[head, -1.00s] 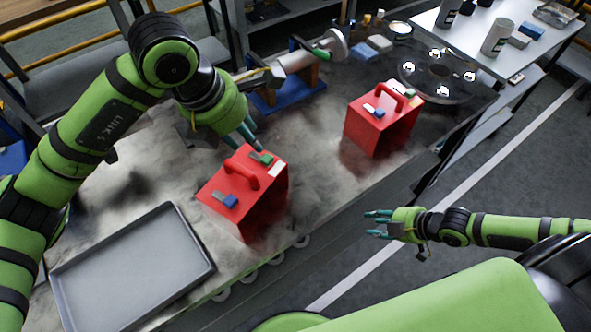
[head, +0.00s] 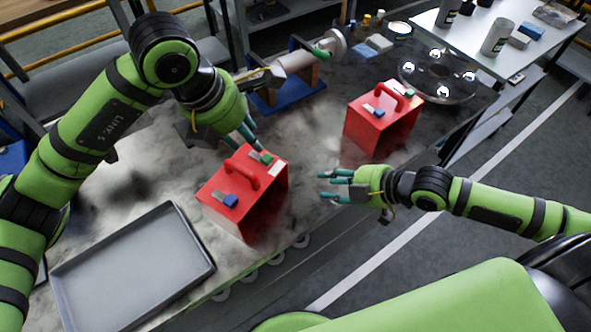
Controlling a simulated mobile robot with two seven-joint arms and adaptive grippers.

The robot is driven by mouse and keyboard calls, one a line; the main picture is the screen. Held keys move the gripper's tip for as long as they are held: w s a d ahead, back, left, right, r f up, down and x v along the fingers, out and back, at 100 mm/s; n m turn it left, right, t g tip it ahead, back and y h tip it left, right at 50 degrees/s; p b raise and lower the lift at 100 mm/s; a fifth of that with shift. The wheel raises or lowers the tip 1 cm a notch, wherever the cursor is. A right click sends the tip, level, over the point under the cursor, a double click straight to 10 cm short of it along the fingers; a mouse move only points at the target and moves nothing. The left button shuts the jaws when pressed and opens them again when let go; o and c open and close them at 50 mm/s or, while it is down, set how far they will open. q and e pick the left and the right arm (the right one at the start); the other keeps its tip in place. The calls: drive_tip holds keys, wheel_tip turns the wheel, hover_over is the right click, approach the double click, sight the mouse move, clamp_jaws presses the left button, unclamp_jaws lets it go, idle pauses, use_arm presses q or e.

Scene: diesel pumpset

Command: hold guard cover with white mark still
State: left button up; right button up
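Two red guard covers with handles stand on the worn grey table. The near cover (head: 243,196) has a white mark (head: 278,168) on its top edge, plus a blue clip (head: 230,201) and a green clip (head: 266,159). The far cover (head: 375,130) also carries small clips; a pale patch by its handle is too small to make out. My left gripper (head: 250,142) points down just behind the near cover's top; whether it touches is unclear. My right gripper (head: 323,187) is open and empty, right of the near cover, fingers pointing left, apart from it.
An empty grey tray (head: 130,268) lies at the table's left front. A blue stand with a grey cylindrical part (head: 297,62) is behind the covers. A dark round flange (head: 438,77) sits at the far right. Bare table lies between the two covers.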

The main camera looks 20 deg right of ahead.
sight(272, 166)
drive_tip(key=w+a+m, duration=0.1)
drive_tip(key=a+m, duration=0.1)
drive_tip(key=w+a+r+m+t, duration=0.1)
drive_tip(key=w+a+m, duration=0.1)
drive_tip(key=a, duration=0.1)
drive_tip(key=w+a+m+t+y, duration=0.1)
drive_tip(key=a, duration=0.1)
drive_tip(key=shift+w+a+r+m, duration=0.25)
drive_tip(key=shift+r+m, duration=0.1)
drive_tip(key=shift+m, duration=0.05)
drive_tip(key=shift+t, duration=0.3)
drive_tip(key=shift+x, duration=3.45)
drive_tip(key=shift+c, duration=1.2)
clamp_jaws()
